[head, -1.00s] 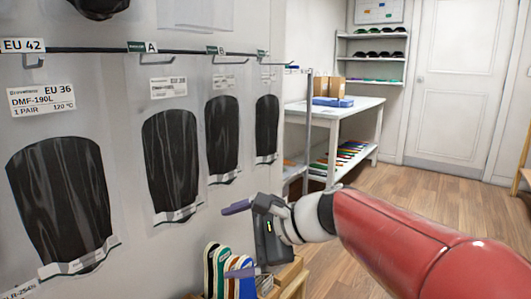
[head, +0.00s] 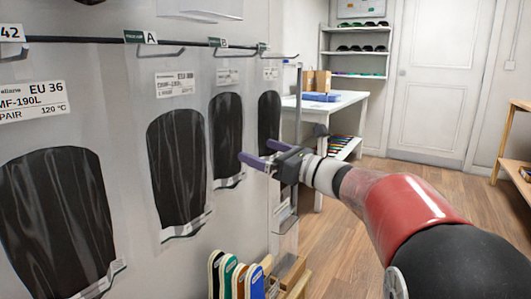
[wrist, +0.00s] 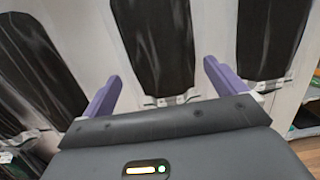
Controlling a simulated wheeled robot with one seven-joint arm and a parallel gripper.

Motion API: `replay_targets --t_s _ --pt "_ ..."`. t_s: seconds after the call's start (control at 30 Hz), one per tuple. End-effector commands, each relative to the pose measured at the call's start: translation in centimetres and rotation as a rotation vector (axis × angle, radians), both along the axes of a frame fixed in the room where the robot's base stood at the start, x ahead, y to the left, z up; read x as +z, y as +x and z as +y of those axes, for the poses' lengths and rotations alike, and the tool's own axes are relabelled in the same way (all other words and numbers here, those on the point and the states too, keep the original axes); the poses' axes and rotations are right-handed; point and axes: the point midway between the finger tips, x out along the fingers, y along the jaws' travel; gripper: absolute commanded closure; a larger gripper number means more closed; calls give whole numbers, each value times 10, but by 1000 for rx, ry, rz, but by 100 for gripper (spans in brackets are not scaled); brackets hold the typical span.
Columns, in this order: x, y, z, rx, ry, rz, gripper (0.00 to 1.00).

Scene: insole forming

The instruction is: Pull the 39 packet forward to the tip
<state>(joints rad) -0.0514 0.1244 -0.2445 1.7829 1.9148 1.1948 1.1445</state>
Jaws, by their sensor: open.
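Several clear packets with black insole blanks hang from wall hooks. The nearest packet (head: 55,220) reads EU 36. Behind it hang the packet under tag A (head: 178,165), a third packet (head: 226,135) and the farthest packet (head: 268,120). Their sizes are too small to read, so I cannot tell which is the 39 packet. My gripper (head: 257,150) is open and empty, its purple fingers pointing at the wall by the two farthest packets.
A dark rail (head: 90,39) with hooks and green tags runs above the packets. Coloured insoles (head: 236,275) stand upright low on a wooden rack. A white table (head: 330,103) and shelves (head: 352,50) stand at the back. The floor (head: 400,172) at right is open.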

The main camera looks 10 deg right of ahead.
Motion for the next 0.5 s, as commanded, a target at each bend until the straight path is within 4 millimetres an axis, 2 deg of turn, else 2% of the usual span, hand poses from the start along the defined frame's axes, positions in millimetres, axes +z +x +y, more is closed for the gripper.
replay_targets --t_s 0.5 --pt "11 40 52 2 -2 0 4"
